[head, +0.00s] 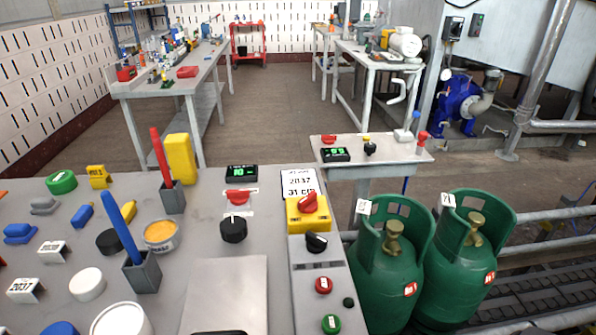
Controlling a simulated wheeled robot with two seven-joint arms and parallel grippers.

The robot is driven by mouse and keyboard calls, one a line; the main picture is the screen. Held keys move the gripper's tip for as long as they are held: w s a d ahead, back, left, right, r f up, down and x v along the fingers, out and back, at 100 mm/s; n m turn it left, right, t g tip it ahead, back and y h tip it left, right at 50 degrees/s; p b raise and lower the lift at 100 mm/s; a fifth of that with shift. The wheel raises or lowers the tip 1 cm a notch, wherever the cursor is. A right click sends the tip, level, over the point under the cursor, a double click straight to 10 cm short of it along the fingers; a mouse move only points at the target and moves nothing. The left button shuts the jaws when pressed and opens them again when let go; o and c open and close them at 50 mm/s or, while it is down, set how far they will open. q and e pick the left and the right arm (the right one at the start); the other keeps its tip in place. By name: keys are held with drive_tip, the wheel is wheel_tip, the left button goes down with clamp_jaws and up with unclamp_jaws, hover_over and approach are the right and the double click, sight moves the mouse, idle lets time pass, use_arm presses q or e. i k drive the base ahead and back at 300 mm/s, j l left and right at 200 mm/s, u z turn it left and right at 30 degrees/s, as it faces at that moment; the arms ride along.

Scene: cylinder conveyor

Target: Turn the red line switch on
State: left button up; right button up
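Several red switches show in the head view, and I cannot tell for certain which is the line switch. A red rotary knob on a yellow block (308,206) sits at the top of a grey control panel (303,262), below a paper label. Another red knob (238,197) sits on the table under a small green-lit display (242,173). A third red knob (329,139) is on the farther small table. The knobs' on or off positions are too small to read. Neither of my grippers is in view.
The panel also carries a black knob (316,242), a red button (323,285) and a green button (331,323). Two green gas cylinders (390,265) (470,245) stand right of it. Pen holders, cups and labels crowd the grey table's left side.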

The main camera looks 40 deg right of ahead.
sight(308, 205)
drive_tip(key=l+z, duration=0.1)
drive_tip(key=z, duration=0.25)
drive_tip(key=l+z, duration=0.1)
drive_tip(key=z, duration=0.25)
drive_tip(key=l+z, duration=0.1)
drive_tip(key=z, duration=0.25)
drive_tip(key=k, duration=0.05)
